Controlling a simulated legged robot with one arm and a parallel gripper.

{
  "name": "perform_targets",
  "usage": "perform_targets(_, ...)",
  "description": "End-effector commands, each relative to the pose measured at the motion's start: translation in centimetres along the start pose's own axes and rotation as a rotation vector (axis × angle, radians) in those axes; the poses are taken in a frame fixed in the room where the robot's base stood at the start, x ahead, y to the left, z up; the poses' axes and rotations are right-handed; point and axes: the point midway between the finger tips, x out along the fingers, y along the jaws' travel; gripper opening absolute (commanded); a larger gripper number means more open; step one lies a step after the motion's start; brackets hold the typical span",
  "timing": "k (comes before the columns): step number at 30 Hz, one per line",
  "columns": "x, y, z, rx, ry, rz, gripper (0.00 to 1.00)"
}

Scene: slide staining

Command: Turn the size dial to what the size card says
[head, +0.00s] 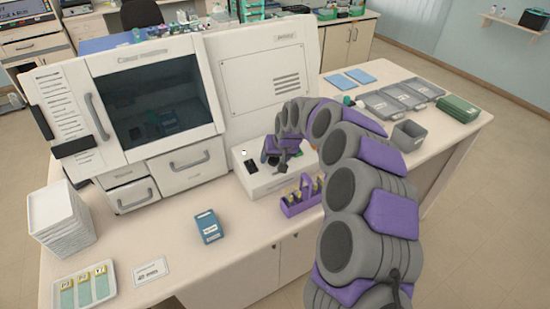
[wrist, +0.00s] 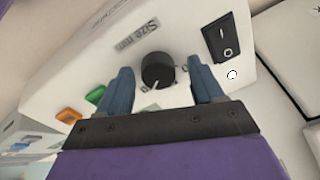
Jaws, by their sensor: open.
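The black size dial (wrist: 157,68) sits on the white machine panel under a "Size mm" label, with its white pointer mark toward the bottom of the wrist view. My gripper (wrist: 161,76) is open, with one blue finger on each side of the dial; I cannot tell whether they touch it. In the head view my gripper (head: 277,155) is over the white control box (head: 262,180), and the dial is hard to make out there. A small white card (head: 150,271) lies at the front of the table; its print is too small to read.
A black rocker switch (wrist: 222,39), a green button (wrist: 97,94) and an orange button (wrist: 69,115) flank the dial. A purple vial rack (head: 297,203) stands in front of the box. A blue box (head: 208,226) and a slide tray (head: 84,287) are nearer.

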Motion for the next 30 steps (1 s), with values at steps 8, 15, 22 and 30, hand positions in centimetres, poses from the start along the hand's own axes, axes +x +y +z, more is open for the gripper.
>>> perform_targets(8, 0.04, 0.08, 0.01, 0.001, 0.000, 0.000, 0.64)
perform_targets(15, 0.09, 0.01, 0.00, 0.000, 0.000, 0.000, 0.41)
perform_targets(22, 0.10, -0.04, 0.01, 0.000, -0.001, 0.000, 0.19)
perform_targets(30, 0.09, -0.06, 0.00, -0.009, -0.001, 0.000, 0.11)
